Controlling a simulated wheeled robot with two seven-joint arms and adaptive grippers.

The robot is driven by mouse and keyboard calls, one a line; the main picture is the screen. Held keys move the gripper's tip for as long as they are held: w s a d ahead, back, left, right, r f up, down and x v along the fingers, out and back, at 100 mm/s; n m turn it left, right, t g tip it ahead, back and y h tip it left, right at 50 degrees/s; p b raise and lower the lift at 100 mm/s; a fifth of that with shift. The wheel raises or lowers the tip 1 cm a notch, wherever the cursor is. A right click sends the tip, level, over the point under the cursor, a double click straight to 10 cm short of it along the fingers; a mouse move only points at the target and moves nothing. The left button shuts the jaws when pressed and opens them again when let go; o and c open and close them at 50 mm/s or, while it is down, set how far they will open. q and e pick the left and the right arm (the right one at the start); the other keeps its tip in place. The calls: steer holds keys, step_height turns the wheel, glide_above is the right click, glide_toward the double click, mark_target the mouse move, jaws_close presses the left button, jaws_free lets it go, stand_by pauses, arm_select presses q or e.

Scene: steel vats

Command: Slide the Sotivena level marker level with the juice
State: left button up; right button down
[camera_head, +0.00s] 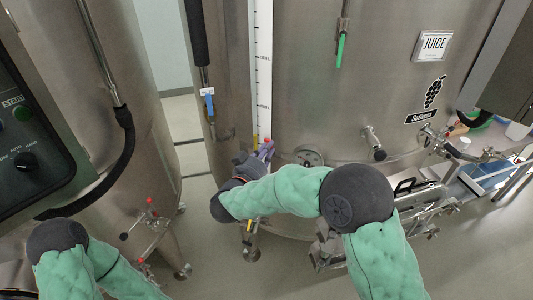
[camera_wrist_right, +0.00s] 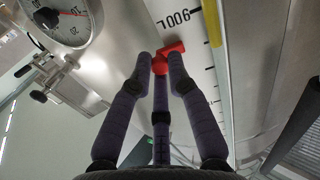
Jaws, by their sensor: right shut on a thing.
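The level marker (camera_wrist_right: 172,48) is a small red piece on the white printed scale (camera_wrist_right: 196,62) in the right wrist view. In the head view the scale (camera_head: 263,70) runs upright up the front of a steel vat (camera_head: 310,90). My right gripper (camera_head: 265,149) is at the low part of the scale. In the wrist view its fingertips (camera_wrist_right: 160,64) are closed around the marker's red knob, just below a printed figure seen upside down.
The vat bears a JUICE sign (camera_head: 434,45), a grape picture and a black name plate (camera_head: 421,116). A round dial (camera_wrist_right: 62,18) sits beside the scale. A green-tipped tap (camera_head: 341,50), a valve with a blue handle (camera_head: 209,103) and a control panel (camera_head: 25,140) are nearby.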

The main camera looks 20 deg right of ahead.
arm_select(q)
steer(key=shift+r, duration=0.3)
arm_select(e)
steer(key=shift+r, duration=0.4)
steer(key=c, duration=1.2)
jaws_free()
steer(key=shift+o, duration=0.2)
steer(key=v, duration=1.2)
